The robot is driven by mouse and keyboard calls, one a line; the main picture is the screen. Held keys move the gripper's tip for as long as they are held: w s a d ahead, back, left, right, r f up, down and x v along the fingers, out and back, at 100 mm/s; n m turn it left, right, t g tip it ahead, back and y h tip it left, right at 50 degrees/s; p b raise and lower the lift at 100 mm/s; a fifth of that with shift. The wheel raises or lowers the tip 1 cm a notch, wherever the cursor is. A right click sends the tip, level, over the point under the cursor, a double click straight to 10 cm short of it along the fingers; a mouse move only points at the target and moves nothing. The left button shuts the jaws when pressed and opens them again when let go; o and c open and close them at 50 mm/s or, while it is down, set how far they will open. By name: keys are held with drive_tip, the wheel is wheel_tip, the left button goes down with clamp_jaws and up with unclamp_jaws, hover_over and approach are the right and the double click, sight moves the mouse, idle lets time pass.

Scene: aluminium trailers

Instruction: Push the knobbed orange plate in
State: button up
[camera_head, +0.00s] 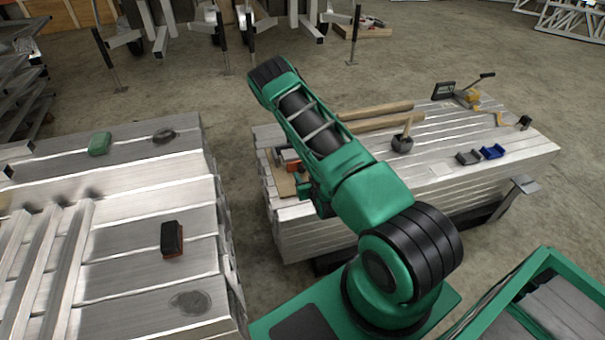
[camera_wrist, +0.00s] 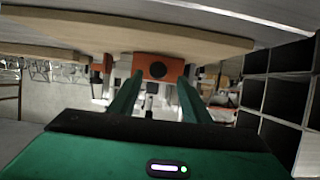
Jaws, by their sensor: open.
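The orange plate (camera_wrist: 158,68) with a dark round knob shows at the centre of the wrist view. It sits by a grey metal fixture, just under the edge of a wooden board (camera_wrist: 60,24) as seen there. My gripper (camera_wrist: 155,88) is open, its two green fingers apart and pointing at the plate, with nothing held between them. Whether the fingertips touch the plate, I cannot tell. In the head view a bit of orange (camera_head: 294,167) shows beside my arm at the bench's left end; my arm hides most of the gripper there.
The slatted metal bench (camera_head: 460,150) holds wooden bars (camera_head: 385,118), a mallet (camera_head: 403,142), blue and grey blocks (camera_head: 492,152) and a yellow-based tool (camera_head: 467,96). A second metal stack (camera_head: 140,220) at left carries a black-and-red block (camera_head: 172,239). Bare floor lies between them.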

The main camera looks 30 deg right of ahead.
drive_tip(key=v, duration=0.6)
drive_tip(key=shift+s+a, duration=0.1)
